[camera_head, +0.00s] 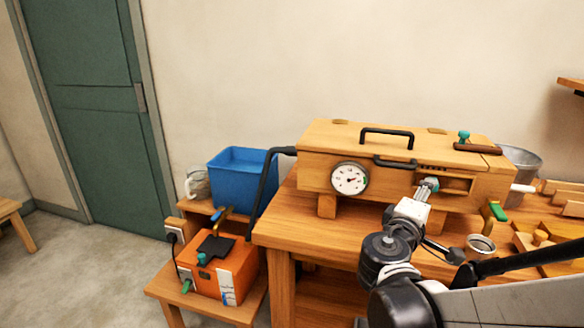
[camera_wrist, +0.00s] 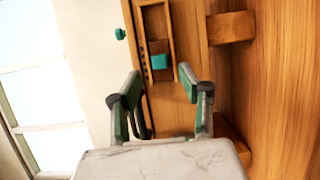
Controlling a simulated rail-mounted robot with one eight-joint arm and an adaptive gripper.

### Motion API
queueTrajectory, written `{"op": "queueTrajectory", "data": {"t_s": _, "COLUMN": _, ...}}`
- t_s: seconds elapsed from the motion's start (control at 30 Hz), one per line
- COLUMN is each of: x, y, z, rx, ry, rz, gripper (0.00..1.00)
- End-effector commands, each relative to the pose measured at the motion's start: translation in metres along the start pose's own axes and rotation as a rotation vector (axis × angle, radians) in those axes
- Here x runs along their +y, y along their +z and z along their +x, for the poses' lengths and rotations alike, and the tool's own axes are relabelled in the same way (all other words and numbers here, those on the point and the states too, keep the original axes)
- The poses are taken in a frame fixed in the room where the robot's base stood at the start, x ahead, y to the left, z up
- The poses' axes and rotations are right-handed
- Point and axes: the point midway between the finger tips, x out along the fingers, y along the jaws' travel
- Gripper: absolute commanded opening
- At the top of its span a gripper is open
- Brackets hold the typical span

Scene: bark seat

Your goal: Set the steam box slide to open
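The steam box (camera_head: 315,168) is a long wooden box on the table, with a dial on its front. A framed slot (camera_head: 458,184) at the right of its front holds the slide. In the wrist view, the slide's teal knob (camera_wrist: 159,62) sits partway along this slot. My gripper (camera_head: 430,183) is in front of the slot and hides part of it. In the wrist view my gripper (camera_wrist: 159,72) is open, with a green-padded finger on each side of the knob's line. The knob is just beyond the fingertips; I cannot tell whether they touch it.
A teal knob (camera_head: 464,135) and a black handle (camera_head: 387,133) stand on the lid. A green-handled valve (camera_head: 497,211) is at the box's lower right. A metal cup (camera_head: 480,247) stands near my arm. The blue tub (camera_head: 240,180) and orange boiler (camera_head: 218,268) are left.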

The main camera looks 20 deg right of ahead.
Motion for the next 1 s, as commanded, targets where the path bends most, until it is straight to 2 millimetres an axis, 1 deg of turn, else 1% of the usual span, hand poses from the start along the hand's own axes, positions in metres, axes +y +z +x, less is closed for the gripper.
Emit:
{"op": "queueTrajectory", "data": {"t_s": 0.03, "x": -0.001, "y": 0.002, "z": 0.009, "rx": -0.005, "ry": 0.0, "rz": 0.0, "gripper": 0.38}}
{"op": "queueTrajectory", "data": {"t_s": 0.2, "x": -0.001, "y": 0.001, "z": 0.035, "rx": -0.004, "ry": 0.0, "rz": 0.0, "gripper": 0.38}}
{"op": "queueTrajectory", "data": {"t_s": 0.3, "x": -0.001, "y": 0.001, "z": 0.047, "rx": -0.003, "ry": 0.0, "rz": 0.0, "gripper": 0.38}}
{"op": "queueTrajectory", "data": {"t_s": 0.4, "x": -0.001, "y": 0.001, "z": 0.056, "rx": -0.001, "ry": 0.0, "rz": 0.0, "gripper": 0.38}}
{"op": "queueTrajectory", "data": {"t_s": 0.53, "x": 0.0, "y": 0.0, "z": 0.061, "rx": -0.001, "ry": 0.0, "rz": 0.0, "gripper": 0.38}}
{"op": "queueTrajectory", "data": {"t_s": 0.8, "x": 0.0, "y": 0.0, "z": 0.062, "rx": 0.0, "ry": 0.0, "rz": 0.0, "gripper": 0.38}}
{"op": "queueTrajectory", "data": {"t_s": 0.87, "x": 0.0, "y": 0.0, "z": 0.062, "rx": 0.0, "ry": 0.0, "rz": 0.0, "gripper": 0.31}}
{"op": "queueTrajectory", "data": {"t_s": 1.0, "x": 0.0, "y": 0.0, "z": 0.062, "rx": 0.0, "ry": 0.0, "rz": 0.0, "gripper": 0.13}}
